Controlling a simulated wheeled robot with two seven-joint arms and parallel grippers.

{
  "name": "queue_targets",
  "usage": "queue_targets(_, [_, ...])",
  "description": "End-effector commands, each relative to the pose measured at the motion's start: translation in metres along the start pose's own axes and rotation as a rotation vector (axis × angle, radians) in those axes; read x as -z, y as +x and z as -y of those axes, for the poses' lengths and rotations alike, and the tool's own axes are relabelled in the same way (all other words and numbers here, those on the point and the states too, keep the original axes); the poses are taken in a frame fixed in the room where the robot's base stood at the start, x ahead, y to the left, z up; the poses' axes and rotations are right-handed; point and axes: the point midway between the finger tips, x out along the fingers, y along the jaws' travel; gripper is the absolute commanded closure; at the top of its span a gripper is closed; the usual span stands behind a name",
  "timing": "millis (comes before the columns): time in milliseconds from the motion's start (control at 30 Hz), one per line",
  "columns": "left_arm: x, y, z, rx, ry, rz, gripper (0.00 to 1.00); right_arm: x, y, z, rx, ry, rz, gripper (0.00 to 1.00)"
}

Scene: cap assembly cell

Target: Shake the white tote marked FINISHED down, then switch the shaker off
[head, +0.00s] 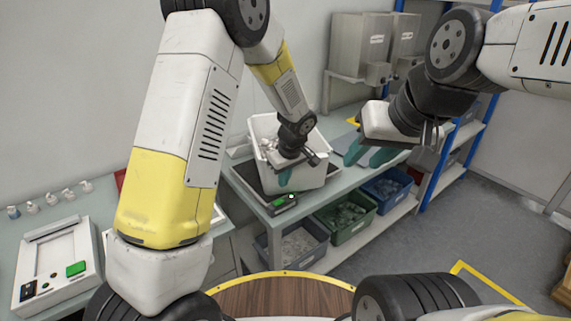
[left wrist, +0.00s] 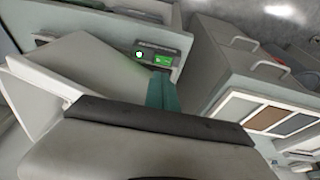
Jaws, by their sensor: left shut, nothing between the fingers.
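The white tote (head: 314,173) stands on the dark shaker (head: 249,180) on the bench, with pale parts inside; no marking on it is readable. The shaker's control panel (head: 284,203) at the front edge shows a green light; in the left wrist view the panel (left wrist: 160,55) has a lit round button beside a green display. My left gripper (head: 284,178) is shut and empty, its teal fingertips in front of the tote and just above the panel; they also show in the left wrist view (left wrist: 162,90). My right gripper (head: 370,154) is open and empty, right of the tote.
Blue, green and grey bins (head: 345,216) with parts sit on the shelf under the bench. Steel dispensers (head: 358,45) stand behind. A round wooden tabletop (head: 280,298) is in front.

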Motion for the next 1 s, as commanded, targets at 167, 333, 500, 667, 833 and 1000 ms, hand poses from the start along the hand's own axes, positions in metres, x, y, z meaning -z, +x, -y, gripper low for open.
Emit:
queue_targets(167, [0.000,0.040,0.001,0.003,0.001,0.001,1.00,0.000,0.000,0.000,0.000,0.000,0.000,0.64])
queue_targets(333, [-0.007,0.066,-0.002,0.001,0.002,0.001,1.00,0.000,0.000,0.000,0.000,0.000,0.000,0.64])
queue_targets(500, [-0.011,0.080,-0.003,0.000,0.001,0.000,1.00,0.000,0.000,0.000,0.000,0.000,0.000,0.64])
queue_targets(667, [-0.011,0.083,-0.004,-0.001,0.000,-0.001,1.00,0.000,0.000,0.000,0.000,0.000,0.000,0.64])
queue_targets(833, [-0.011,0.083,-0.004,-0.001,0.000,-0.001,1.00,0.000,0.000,0.000,0.000,0.000,0.000,0.64])
queue_targets(1000, [-0.012,0.086,-0.006,0.028,0.010,-0.003,1.00,0.000,0.000,0.000,0.000,0.000,0.000,0.64])
